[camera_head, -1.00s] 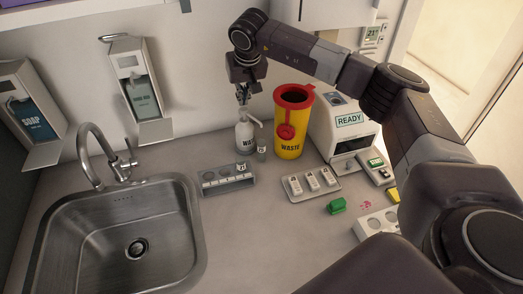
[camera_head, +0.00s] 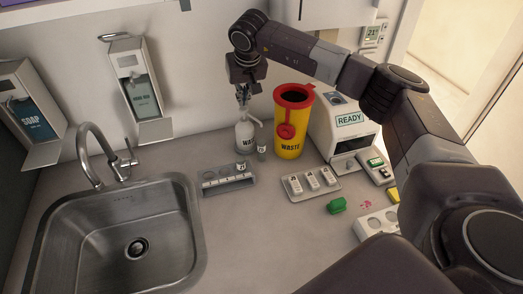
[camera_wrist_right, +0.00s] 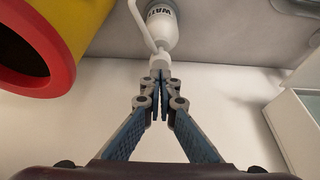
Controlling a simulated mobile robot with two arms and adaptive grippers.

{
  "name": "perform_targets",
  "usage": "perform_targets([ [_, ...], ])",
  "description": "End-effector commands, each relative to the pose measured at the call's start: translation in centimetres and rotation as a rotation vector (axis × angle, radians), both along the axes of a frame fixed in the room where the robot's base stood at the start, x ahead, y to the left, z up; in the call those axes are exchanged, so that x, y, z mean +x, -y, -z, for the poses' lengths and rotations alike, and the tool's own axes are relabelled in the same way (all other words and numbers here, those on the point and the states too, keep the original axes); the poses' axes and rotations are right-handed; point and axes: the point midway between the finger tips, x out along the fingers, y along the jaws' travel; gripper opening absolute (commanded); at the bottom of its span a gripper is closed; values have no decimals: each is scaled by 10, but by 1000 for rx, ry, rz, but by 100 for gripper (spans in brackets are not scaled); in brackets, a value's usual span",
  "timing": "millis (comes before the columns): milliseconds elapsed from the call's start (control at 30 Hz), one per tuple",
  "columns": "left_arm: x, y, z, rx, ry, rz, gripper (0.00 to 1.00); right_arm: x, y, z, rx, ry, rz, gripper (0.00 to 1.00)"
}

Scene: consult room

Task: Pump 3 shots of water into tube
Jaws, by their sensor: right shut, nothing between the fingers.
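A white pump bottle of water (camera_head: 245,137) stands upright on the counter, left of the waste bin. My right gripper (camera_head: 242,98) points down right above its pump head. In the right wrist view my gripper (camera_wrist_right: 160,80) is shut with its fingertips together at the top of the pump head (camera_wrist_right: 161,59), holding nothing. The tips look touching or nearly touching it. A small clear tube (camera_head: 262,151) stands beside the bottle under the spout side. Its fill level is too small to tell. My left gripper is not in view.
A yellow waste bin (camera_head: 290,140) with a red rim stands close right of the bottle. In front are a grey rack (camera_head: 215,183) and a tray (camera_head: 325,190) of white cassettes. A READY device (camera_head: 345,142) is at right, a sink (camera_head: 120,215) at left.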

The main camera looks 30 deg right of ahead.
Motion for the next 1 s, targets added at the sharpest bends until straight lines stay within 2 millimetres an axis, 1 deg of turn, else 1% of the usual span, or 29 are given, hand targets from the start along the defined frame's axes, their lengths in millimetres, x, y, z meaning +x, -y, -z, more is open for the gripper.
perform_targets([
  [33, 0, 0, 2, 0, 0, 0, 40, 0, 0, 4, -1, 0, 0, 0],
  [767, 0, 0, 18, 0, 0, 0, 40, -1, 0, 31, -1, -4, 1, 0],
  [1000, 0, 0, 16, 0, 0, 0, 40, -2, 0, 29, -2, -7, 0, 0],
])
